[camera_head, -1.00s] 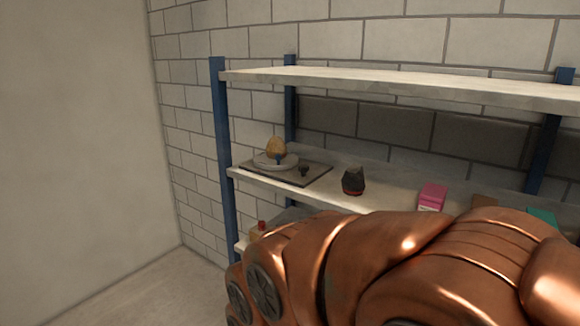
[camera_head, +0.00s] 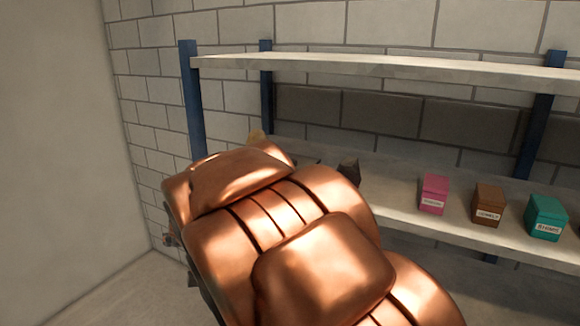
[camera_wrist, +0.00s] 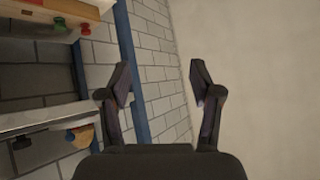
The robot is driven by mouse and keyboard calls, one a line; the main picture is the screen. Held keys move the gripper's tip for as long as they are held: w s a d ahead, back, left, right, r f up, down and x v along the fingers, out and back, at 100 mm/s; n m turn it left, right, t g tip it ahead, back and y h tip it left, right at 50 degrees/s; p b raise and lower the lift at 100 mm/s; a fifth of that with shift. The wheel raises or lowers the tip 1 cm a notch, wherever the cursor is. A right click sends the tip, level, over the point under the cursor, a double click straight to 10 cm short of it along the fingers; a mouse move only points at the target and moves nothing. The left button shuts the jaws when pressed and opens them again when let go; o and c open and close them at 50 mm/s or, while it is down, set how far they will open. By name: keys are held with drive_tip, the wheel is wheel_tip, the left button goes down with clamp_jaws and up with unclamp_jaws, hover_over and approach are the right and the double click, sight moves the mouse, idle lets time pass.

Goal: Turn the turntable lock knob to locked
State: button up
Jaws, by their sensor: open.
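My gripper (camera_wrist: 160,72) is open and empty in the wrist view, its fingers in front of the brick wall. The wrist view appears upside down. At its lower left, a yellow-orange rounded object (camera_wrist: 85,136) shows by the shelf edge, with a small blue part beside it. A small dark knob (camera_wrist: 22,142) is farther left. I cannot tell which of these is the lock knob, or its setting.
The middle shelf (camera_head: 400,207) holds a dark object (camera_head: 349,171), a pink box (camera_head: 433,194), a brown box (camera_head: 488,205) and a teal box (camera_head: 546,217). A blue post (camera_head: 191,100) stands at the left. The wrist view shows red (camera_wrist: 86,29) and green (camera_wrist: 60,23) parts on another level.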

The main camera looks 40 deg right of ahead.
drive_tip(key=w+d+r+m+h, duration=0.2)
drive_tip(key=d+h, duration=0.1)
drive_tip(key=d, duration=0.3)
drive_tip(key=w+d+r+m+t+h+b, duration=0.1)
drive_tip(key=w+d+h, duration=0.1)
drive_tip(key=d, duration=0.4)
drive_tip(key=w+d+r+m+h, duration=0.2)
drive_tip(key=d+h, duration=0.1)
drive_tip(key=d, duration=0.3)
drive_tip(key=s+d+m+g+h, duration=0.1)
drive_tip(key=s+d+h, duration=0.1)
drive_tip(key=d, duration=0.2)
drive_tip(key=s+d+r+m+g+h, duration=0.1)
drive_tip(key=s+d+m+g+h, duration=0.1)
drive_tip(key=d+h, duration=0.1)
drive_tip(key=s+d+r+m+g+h, duration=0.1)
drive_tip(key=s+d+h, duration=0.1)
drive_tip(key=d, duration=0.2)
drive_tip(key=shift+d+r+m+g+b, duration=0.2)
drive_tip(key=shift+d+m+g+b, duration=0.1)
drive_tip(key=shift+m+g+b, duration=0.1)
drive_tip(key=shift+p+x, duration=1.15)
drive_tip(key=shift+x, duration=2.6)
drive_tip(key=c, duration=1.2)
drive_tip(key=shift+o, duration=0.2)
drive_tip(key=shift+w+r+p, duration=0.1)
drive_tip(key=shift+r+p, duration=0.05)
drive_tip(key=shift+p, duration=0.2)
